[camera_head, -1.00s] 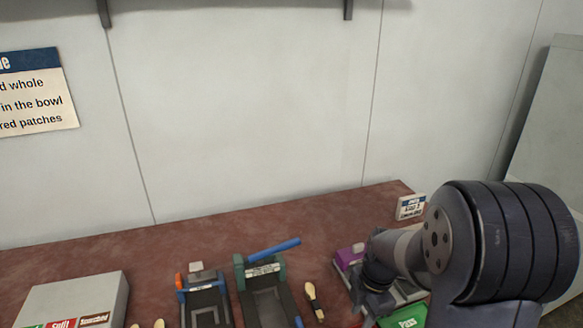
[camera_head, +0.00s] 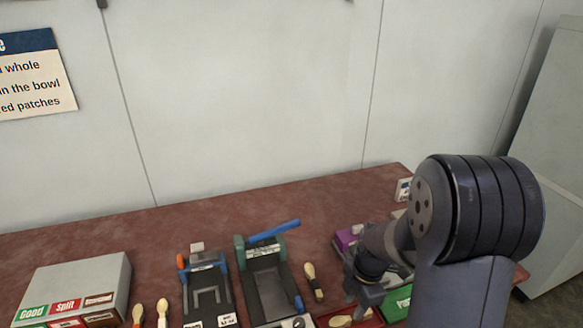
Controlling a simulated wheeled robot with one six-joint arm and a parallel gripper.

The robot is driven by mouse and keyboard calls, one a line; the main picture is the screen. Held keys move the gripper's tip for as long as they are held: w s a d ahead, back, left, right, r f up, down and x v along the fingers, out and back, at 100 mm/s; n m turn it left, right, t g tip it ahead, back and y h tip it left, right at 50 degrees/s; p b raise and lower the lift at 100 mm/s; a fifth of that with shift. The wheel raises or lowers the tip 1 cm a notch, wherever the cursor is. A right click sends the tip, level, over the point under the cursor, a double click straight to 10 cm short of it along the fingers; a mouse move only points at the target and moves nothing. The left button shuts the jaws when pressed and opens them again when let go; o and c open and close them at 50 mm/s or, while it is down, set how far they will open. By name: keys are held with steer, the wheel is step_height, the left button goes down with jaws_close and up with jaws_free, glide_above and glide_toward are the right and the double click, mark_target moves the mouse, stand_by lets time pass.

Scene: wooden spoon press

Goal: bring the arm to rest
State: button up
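My arm stands at the right of the view, its large dark joint in front of the table's right end. My gripper (camera_head: 368,296) points down over the right part of the table, above or beside a red tray (camera_head: 376,320) and a green tray (camera_head: 396,304). Its fingertips are small and partly merged with the things behind, so I cannot tell whether it is open or shut. A pale spoon (camera_head: 341,321) lies in the red tray, close below the gripper.
Two presses, one with an orange-tipped part (camera_head: 206,290) and one with a blue lever (camera_head: 274,232), stand mid-table. A spoon (camera_head: 314,282) lies right of them, two more (camera_head: 162,313) left. A sorting box (camera_head: 80,272) is at left, a purple block (camera_head: 345,239) behind the gripper.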

step_height(320, 180, up, 4)
steer(key=w+f+m+t, duration=0.1)
steer(key=w+m, duration=0.3)
steer(key=m, duration=0.6)
steer(key=w+f+m+h, duration=0.1)
steer(key=w+m, duration=0.4)
steer(key=m, duration=0.6)
steer(key=shift+w+f+m+t, duration=0.3)
steer(key=shift+f+t, duration=0.1)
steer(key=shift+f, duration=0.2)
